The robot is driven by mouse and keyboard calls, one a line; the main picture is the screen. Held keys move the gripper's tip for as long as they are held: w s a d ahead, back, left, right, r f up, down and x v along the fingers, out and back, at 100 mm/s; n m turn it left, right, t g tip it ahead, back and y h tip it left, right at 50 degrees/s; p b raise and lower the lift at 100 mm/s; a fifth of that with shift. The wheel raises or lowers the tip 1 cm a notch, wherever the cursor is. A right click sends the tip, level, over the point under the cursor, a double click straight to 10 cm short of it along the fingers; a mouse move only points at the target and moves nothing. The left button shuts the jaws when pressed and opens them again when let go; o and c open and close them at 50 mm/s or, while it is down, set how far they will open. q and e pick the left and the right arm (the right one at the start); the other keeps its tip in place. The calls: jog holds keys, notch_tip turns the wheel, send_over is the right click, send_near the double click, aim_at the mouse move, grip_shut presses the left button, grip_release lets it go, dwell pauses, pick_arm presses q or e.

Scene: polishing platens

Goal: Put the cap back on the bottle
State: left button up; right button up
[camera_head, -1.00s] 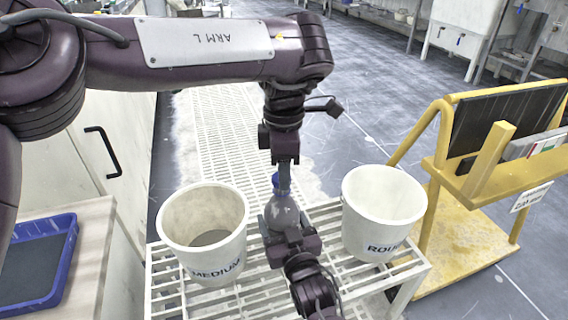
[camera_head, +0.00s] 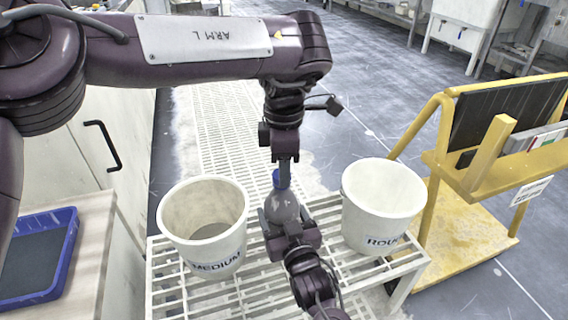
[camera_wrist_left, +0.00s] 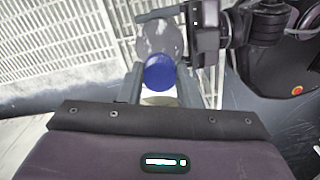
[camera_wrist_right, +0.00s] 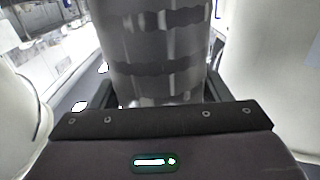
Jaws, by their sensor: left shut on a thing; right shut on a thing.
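The bottle (camera_head: 283,208) is grey and translucent and stands nearly upright between two buckets. My right gripper (camera_head: 290,236) is shut on its body; the right wrist view shows the bottle (camera_wrist_right: 158,45) with dark bands between the fingers. The blue cap (camera_head: 281,179) is at the bottle's top, directly below my left gripper (camera_head: 283,163). In the left wrist view the cap (camera_wrist_left: 159,72) lies between the left fingers, in line with the bottle (camera_wrist_left: 160,38). My left gripper is shut on the cap. Whether the cap is seated on the neck cannot be told.
A white bucket marked MEDIUM (camera_head: 170,233) stands left of the bottle, and another (camera_head: 352,215) stands close on the right. Both are on a white slatted rack (camera_head: 190,290). A blue tray (camera_head: 68,240) lies at far left. A yellow cart (camera_head: 450,230) stands at right.

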pick_arm(q)
jog(key=shift+f, duration=0.15)
pick_arm(e)
jog(key=c, duration=0.5)
pick_arm(q)
jog(key=m, duration=0.7)
jog(key=shift+s+a, duration=0.1)
jog(key=shift+s, duration=0.05)
jog(key=m, duration=0.9)
jog(key=shift+s+a, duration=0.1)
jog(key=o, duration=0.9)
jog(key=shift+o, duration=0.2)
